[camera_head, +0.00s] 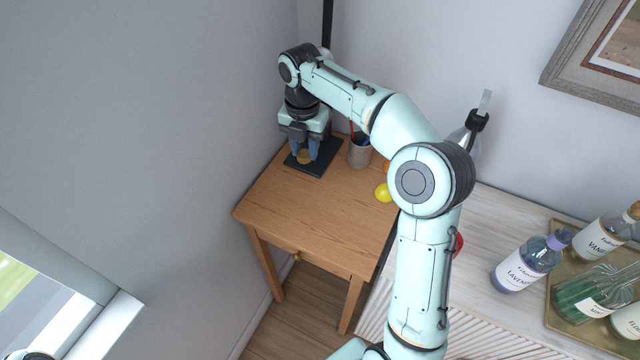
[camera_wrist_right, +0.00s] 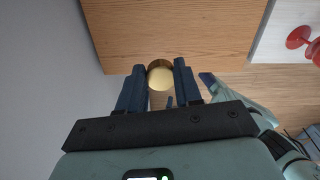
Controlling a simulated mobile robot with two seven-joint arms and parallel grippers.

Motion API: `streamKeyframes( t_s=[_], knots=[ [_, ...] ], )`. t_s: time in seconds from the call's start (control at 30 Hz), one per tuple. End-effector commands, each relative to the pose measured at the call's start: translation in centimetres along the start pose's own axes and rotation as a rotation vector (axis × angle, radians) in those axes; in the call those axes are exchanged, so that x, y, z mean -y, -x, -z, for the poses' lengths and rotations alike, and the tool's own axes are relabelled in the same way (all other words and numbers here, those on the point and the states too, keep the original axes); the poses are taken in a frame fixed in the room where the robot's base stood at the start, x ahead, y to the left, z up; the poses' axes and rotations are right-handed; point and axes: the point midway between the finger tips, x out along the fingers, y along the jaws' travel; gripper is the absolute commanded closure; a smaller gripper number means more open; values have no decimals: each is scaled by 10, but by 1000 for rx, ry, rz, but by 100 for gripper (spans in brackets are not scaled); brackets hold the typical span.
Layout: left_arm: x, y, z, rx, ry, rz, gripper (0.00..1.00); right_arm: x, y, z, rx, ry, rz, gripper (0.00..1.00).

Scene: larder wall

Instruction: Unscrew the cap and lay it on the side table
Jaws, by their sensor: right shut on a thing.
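My right gripper (camera_head: 303,152) points down at the back left corner of the wooden side table (camera_head: 320,205), over a dark flat mat (camera_head: 322,163). It is shut on a round gold cap (camera_head: 305,157). In the right wrist view the cap (camera_wrist_right: 160,76) sits between the two blue fingertips. I cannot tell whether the cap touches the mat. A lavender bottle (camera_head: 521,268) with a purple cap stands on the pale counter at the right. A vanilla bottle (camera_head: 603,238) and a green bottle (camera_head: 592,292) are on a gold tray (camera_head: 565,235).
A grey pen cup (camera_head: 359,153) stands close to the right of my right gripper. A yellow ball (camera_head: 383,193) lies near the table's right edge. The wall is close behind and left of the table. The table's front middle is clear.

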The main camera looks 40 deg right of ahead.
Motion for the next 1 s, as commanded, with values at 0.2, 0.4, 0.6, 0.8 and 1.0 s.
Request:
streamKeyframes(
  t_s=[0.2, 0.4, 0.6, 0.8, 1.0],
  knots=[
    [15, -23, -19, 24, 9, 9, 0, 4, -68, 2, -9, -1, 11, 100],
    [20, -32, -25, 32, 12, 11, 0, 3, -114, 2, -6, -1, 8, 100],
    [21, -34, -26, 34, 12, 12, 0, 2, -132, 1, -4, -3, 5, 100],
    [24, -39, -29, 37, 13, 13, 0, 2, -161, 1, -5, -2, 6, 100],
    [26, -42, -31, 40, 14, 14, 0, 2, -187, 0, -4, -4, 4, 100]
  ],
)
